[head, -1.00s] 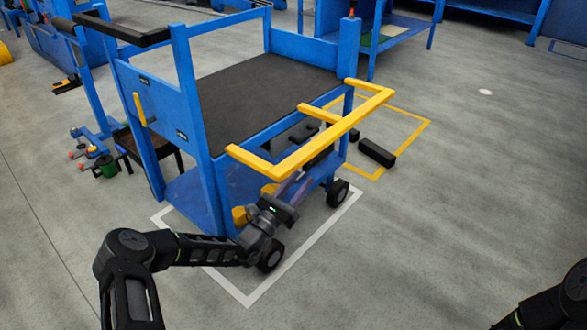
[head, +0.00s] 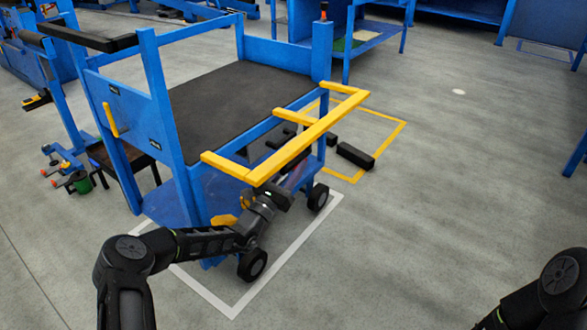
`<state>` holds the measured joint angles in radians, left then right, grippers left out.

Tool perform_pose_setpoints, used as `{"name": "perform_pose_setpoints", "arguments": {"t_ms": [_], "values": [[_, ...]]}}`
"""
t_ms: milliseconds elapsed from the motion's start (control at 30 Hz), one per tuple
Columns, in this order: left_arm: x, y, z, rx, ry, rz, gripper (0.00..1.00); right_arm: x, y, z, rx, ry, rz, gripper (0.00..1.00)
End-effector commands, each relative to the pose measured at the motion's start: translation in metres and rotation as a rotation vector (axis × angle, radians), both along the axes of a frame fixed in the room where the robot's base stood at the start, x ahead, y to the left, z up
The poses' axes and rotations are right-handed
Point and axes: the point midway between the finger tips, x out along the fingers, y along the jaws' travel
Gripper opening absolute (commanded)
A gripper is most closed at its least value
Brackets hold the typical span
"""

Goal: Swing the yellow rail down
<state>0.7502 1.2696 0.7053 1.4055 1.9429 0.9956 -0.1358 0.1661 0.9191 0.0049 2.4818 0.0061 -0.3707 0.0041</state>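The yellow rail (head: 312,138) sticks out roughly level from the near side of the blue cart (head: 182,190), at the height of its dark deck (head: 238,98). Its long bar runs from lower left to upper right, with short arms back to the cart. My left gripper (head: 283,190) is low, just under the rail's long bar, close to the cart's lower shelf. Its fingertips are dark and partly hidden, so I cannot tell if it is open, or whether it touches the rail. My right arm (head: 555,290) shows at the lower right corner; its gripper is out of view.
The cart stands on black wheels (head: 252,264) by a white floor outline (head: 300,240). A black block (head: 355,155) lies at a yellow floor outline (head: 397,135). The floor to the right is open.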

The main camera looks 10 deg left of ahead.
Motion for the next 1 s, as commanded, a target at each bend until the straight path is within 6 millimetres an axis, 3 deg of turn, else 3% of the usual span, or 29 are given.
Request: {"name": "perform_pose_setpoints", "arguments": {"t_ms": [333,767,1000], "values": [[0.0046,-0.0018,0.0028,-0.001,0.000,0.000,0.36,0.0005,0.0002,-0.0015,0.000,-0.001,0.000,0.36],[0.0044,-0.0020,0.0025,-0.001,0.000,0.000,0.01,0.0003,0.0003,-0.0016,0.000,-0.001,0.001,0.36],[0.0043,-0.0022,0.0023,-0.001,0.000,0.000,0.00,0.0003,0.0003,-0.0016,0.000,-0.001,0.001,0.36]]}}
